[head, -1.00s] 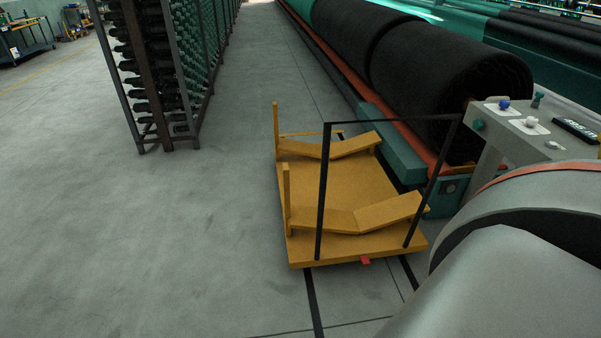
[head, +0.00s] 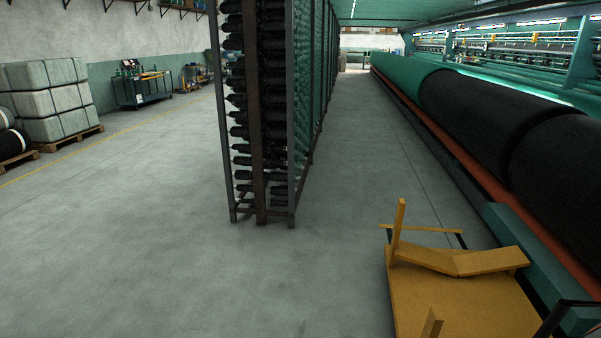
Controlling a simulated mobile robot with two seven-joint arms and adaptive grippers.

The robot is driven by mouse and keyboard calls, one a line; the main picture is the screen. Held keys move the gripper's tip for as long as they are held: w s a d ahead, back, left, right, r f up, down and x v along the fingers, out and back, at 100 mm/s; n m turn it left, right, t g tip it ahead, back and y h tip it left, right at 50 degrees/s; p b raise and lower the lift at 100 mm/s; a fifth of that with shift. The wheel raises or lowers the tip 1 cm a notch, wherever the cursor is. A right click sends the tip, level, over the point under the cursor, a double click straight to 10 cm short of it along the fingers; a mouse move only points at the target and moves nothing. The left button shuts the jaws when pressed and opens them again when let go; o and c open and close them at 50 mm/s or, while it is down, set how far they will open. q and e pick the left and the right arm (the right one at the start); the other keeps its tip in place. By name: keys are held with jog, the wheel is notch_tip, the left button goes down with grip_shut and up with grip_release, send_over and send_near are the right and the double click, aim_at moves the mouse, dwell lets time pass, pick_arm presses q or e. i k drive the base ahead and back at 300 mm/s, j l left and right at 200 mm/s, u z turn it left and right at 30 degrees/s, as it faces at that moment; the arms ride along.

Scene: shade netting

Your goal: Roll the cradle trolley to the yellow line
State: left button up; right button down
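The yellow-orange cradle trolley (head: 435,299) stands at the lower right, cut off by the bottom edge. Its far V-shaped cradle and upright post show, along with the tip of a nearer post. A thin yellow line (head: 112,134) runs along the floor on the left, in front of the pallets.
A tall rack of dark bobbins (head: 262,120) stands in the middle. Black netting rolls (head: 480,110) on a long machine line the right. The floor at left and centre is clear.

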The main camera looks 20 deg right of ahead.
aim_at(434, 292)
jog(key=i, duration=1)
jog(key=i+j+z, duration=0.1)
jog(key=i, duration=0.85)
jog(key=i+j, duration=0.1)
jog(key=i, duration=0.9)
jog(key=i+z, duration=0.1)
jog(key=z, duration=1.5)
jog(key=l+z, duration=0.15)
jog(key=z, duration=1.45)
jog(key=i+z, duration=0.2)
jog(key=z, duration=0.15)
jog(key=i+z, duration=0.35)
jog(key=k, duration=0.1)
